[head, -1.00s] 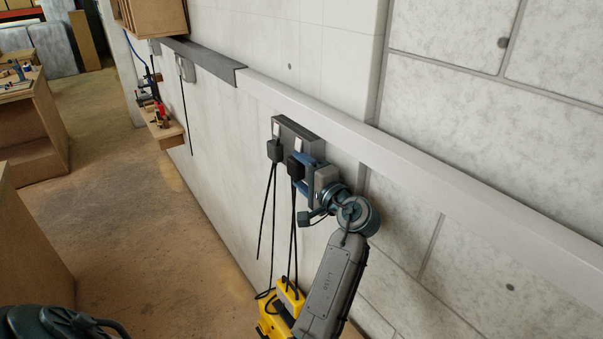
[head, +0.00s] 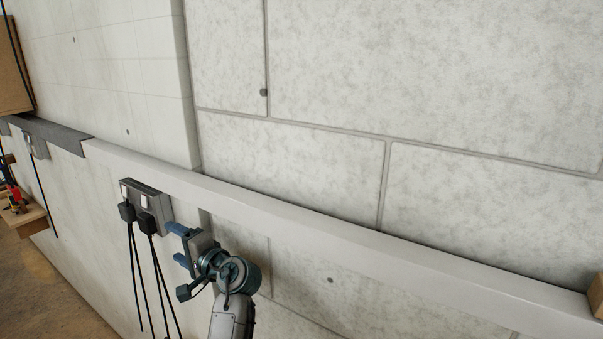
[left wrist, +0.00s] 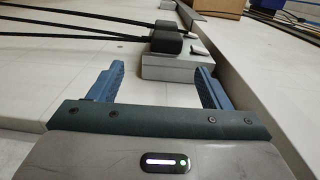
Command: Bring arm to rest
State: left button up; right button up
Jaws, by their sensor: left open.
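My left gripper (head: 178,245) is open, with its blue fingers apart and nothing between them. It is close to the wall, a little to the right of a grey socket box (head: 147,200) in the head view. Two black plugs with hanging cables sit in the box; the nearer plug (head: 147,222) is beside the gripper. In the left wrist view the open fingers (left wrist: 160,88) point toward the socket box (left wrist: 170,67), with a visible gap before it. My right gripper is not in view.
A pale rail (head: 330,235) runs along the wall above the gripper. A small wooden shelf (head: 25,215) with red tools is at the far left. A wooden cabinet (head: 12,70) hangs at the upper left.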

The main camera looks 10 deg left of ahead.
pick_arm(q)
jog(key=s+d+f+n+g+h, duration=0.15)
jog(key=s+f+h, duration=0.65)
jog(key=s+f, duration=1.15)
jog(key=s+d+f+n+g+h, duration=0.1)
jog(key=s+d+f+h, duration=0.3)
jog(key=s, duration=0.5)
jog(key=s+d+f+n+g+h, duration=0.1)
jog(key=s+d+f+g+h, duration=0.2)
jog(key=s, duration=0.5)
jog(key=s+d+f+b+x, duration=0.1)
jog(key=s+b+x, duration=0.15)
jog(key=x, duration=1.45)
jog(key=s+d+b+x, duration=0.15)
jog(key=s+x, duration=0.25)
jog(key=x, duration=1.4)
jog(key=s+a+f+b, duration=0.2)
jog(key=s+f+b, duration=0.2)
jog(key=s+f, duration=1.4)
notch_tip(320, 180, down, 4)
jog(key=shift+s+f+n+g, duration=0.2)
jog(key=shift+s+n+g, duration=0.15)
jog(key=shift+n+g, duration=0.1)
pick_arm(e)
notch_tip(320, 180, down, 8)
